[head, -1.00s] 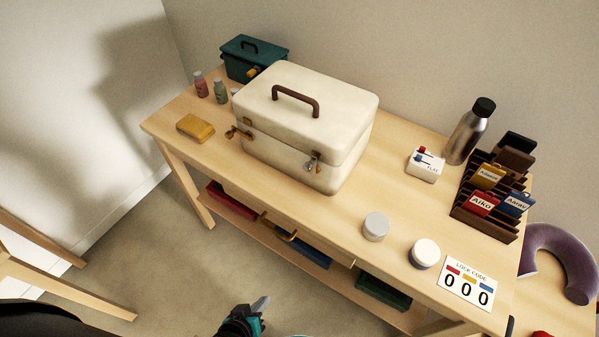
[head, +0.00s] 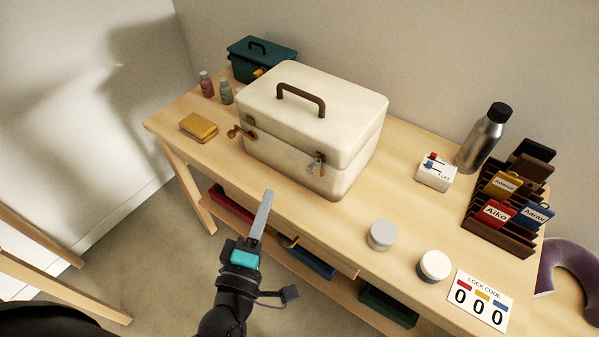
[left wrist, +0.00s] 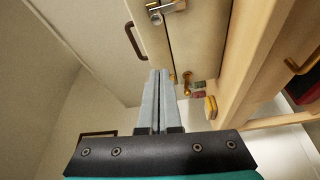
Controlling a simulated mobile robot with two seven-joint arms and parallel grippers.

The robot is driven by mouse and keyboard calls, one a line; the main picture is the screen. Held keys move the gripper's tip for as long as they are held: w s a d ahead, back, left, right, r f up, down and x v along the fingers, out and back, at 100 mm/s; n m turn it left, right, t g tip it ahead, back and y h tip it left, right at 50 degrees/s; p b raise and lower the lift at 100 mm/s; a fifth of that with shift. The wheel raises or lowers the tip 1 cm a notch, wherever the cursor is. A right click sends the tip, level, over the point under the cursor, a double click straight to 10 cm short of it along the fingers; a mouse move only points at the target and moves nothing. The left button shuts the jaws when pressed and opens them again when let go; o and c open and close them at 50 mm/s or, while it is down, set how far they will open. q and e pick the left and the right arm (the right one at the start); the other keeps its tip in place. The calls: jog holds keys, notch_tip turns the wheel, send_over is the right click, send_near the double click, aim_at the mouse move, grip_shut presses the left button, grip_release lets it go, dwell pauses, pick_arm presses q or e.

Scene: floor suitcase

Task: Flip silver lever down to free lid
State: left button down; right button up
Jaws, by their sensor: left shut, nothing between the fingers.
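A cream case (head: 300,130) with a brown handle stands shut on the wooden table. On its front are a brass latch (head: 240,131) at the left, turned outward, and a silver lever (head: 316,165) at the right. In the left wrist view the silver lever (left wrist: 158,9) shows at the top edge. My left gripper (head: 263,212) is shut and empty, in front of the table's front edge and below the case, apart from it. Its two fingers lie together in the left wrist view (left wrist: 156,100). My right gripper is not in view.
A yellow block (head: 198,127) and small bottles (head: 206,84) stand left of the case. Two round jars (head: 382,235), a lock code card (head: 478,300), a metal bottle (head: 483,138) and a tag rack (head: 505,215) stand to the right. Table between case and jars is clear.

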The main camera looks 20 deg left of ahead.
aim_at(314, 172)
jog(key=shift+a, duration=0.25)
pick_arm(q)
jog(key=w+d+b, duration=0.1)
jog(key=w+d, duration=0.2)
jog(key=w, duration=0.5)
jog(key=shift+w+d, duration=0.3)
jog(key=shift+w, duration=0.1)
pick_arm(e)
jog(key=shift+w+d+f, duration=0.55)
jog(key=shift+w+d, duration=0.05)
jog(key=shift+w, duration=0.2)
pick_arm(q)
jog(key=shift+d+m, duration=0.1)
jog(key=shift+m, duration=0.3)
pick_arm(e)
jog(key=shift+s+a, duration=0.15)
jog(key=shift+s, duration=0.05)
